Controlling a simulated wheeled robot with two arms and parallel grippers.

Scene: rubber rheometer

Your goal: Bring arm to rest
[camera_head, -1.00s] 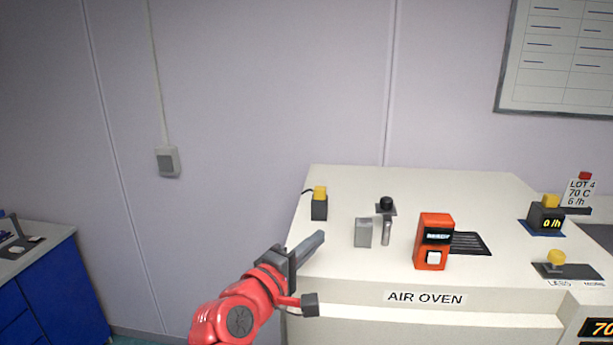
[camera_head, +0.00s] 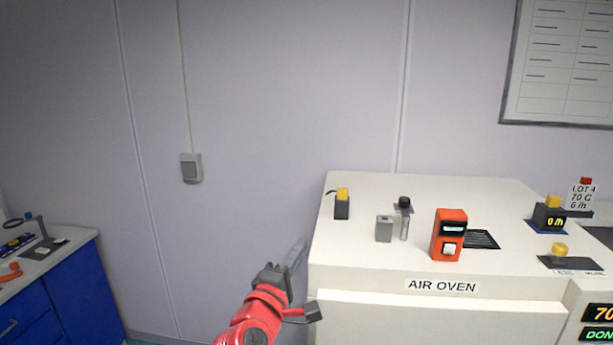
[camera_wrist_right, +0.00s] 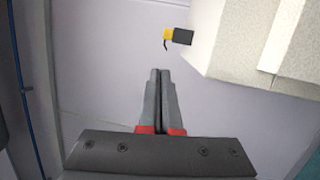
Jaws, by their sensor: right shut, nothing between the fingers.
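My right arm is red and comes up from the bottom of the head view. Its grey gripper (camera_head: 296,252) is beside the left front edge of the white air oven (camera_head: 440,310), apart from the things on the oven's top. In the right wrist view the two grey fingers (camera_wrist_right: 160,75) lie together, shut and empty, with the pale wall behind them. My left gripper is not in view.
On the oven top stand a yellow-topped black block (camera_head: 342,204), a grey block (camera_head: 384,229), a black-capped vial (camera_head: 404,219) and an orange device (camera_head: 449,236). A blue cabinet (camera_head: 70,290) stands at left. Floor space lies between cabinet and oven.

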